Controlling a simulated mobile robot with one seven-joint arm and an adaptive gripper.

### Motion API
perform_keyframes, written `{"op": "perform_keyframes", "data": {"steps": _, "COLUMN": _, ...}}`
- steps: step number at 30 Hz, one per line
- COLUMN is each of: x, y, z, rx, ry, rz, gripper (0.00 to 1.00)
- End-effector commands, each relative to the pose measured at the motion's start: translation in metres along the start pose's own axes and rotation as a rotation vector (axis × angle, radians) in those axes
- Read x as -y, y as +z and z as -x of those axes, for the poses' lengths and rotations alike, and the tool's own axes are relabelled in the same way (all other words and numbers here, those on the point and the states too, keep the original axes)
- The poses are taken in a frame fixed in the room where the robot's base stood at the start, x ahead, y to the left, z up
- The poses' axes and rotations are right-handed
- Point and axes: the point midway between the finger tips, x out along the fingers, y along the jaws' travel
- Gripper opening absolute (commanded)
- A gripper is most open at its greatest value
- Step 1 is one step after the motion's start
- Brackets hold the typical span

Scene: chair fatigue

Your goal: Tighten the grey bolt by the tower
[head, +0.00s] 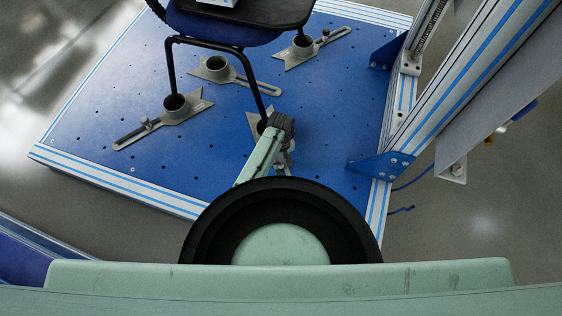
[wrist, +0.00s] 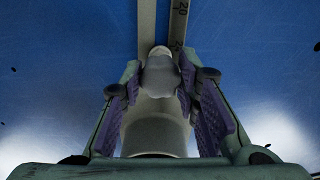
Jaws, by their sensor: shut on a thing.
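The grey bolt (wrist: 160,76) stands between my fingers in the wrist view, with a wider round grey part below it. My gripper (wrist: 160,97) is shut on the bolt, its purple ribbed pads on either side. Behind the bolt runs a slotted grey clamp bar (wrist: 147,22) with scale marks. In the head view my arm reaches down to the clamp plate (head: 254,122) nearest the tower (head: 445,90). There my arm hides the bolt and my fingertips.
A dark chair (head: 220,25) stands on the blue perforated platform (head: 205,160). Its legs sit in grey clamps, such as the left one (head: 176,110) and the far one (head: 303,45). Another clamp (head: 217,68) lies between. A blue bracket (head: 380,163) at the tower's foot is close on the right.

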Motion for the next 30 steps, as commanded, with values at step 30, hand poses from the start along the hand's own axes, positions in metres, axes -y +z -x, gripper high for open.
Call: {"op": "perform_keyframes", "data": {"steps": 30, "x": 0.0001, "y": 0.0001, "z": -0.0001, "rx": 0.0, "ry": 0.001, "rz": -0.356, "gripper": 0.0}}
